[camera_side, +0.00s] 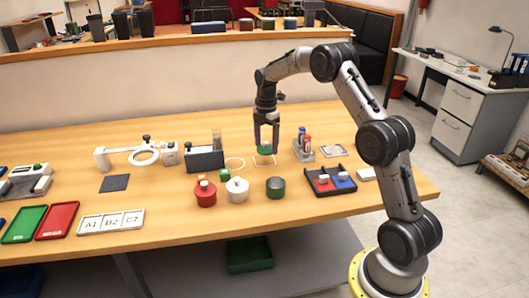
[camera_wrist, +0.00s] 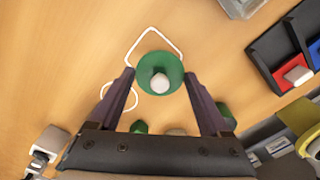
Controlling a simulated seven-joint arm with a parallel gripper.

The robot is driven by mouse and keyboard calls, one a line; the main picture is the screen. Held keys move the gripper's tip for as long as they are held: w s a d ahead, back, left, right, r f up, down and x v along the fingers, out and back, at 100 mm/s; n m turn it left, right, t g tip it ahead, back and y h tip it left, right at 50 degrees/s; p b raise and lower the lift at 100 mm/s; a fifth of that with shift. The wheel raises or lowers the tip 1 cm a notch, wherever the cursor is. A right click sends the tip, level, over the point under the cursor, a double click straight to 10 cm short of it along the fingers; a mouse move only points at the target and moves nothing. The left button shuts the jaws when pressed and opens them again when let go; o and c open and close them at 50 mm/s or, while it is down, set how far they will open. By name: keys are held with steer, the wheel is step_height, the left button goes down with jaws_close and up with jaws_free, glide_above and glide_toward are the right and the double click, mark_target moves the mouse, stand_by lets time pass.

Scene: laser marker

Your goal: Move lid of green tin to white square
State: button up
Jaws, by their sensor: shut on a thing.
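The green lid (camera_wrist: 160,75), a round disc with a pale knob, is between the fingertips of my gripper (camera_side: 265,143). In the side view the lid (camera_side: 265,149) is over the white square outline (camera_side: 265,163). In the wrist view the lid covers part of the white square (camera_wrist: 153,31); whether it touches the table I cannot tell. The green tin (camera_side: 275,188) stands without a lid in front, its dark top showing.
A red tin (camera_side: 205,193) and a white tin (camera_side: 237,190) stand left of the green tin. A white circle outline (camera_side: 234,162) lies left of the square. A marker holder (camera_side: 303,150) and a dark tray (camera_side: 331,181) with red and blue blocks are to the right.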

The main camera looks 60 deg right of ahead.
mark_target(264, 146)
steer(key=shift+w+d+f, duration=0.25)
steer(key=shift+w+f, duration=0.3)
steer(key=shift+f, duration=1.6)
steer(key=shift+f, duration=0.15)
steer(key=o, duration=1.1)
steer(key=shift+o, duration=0.2)
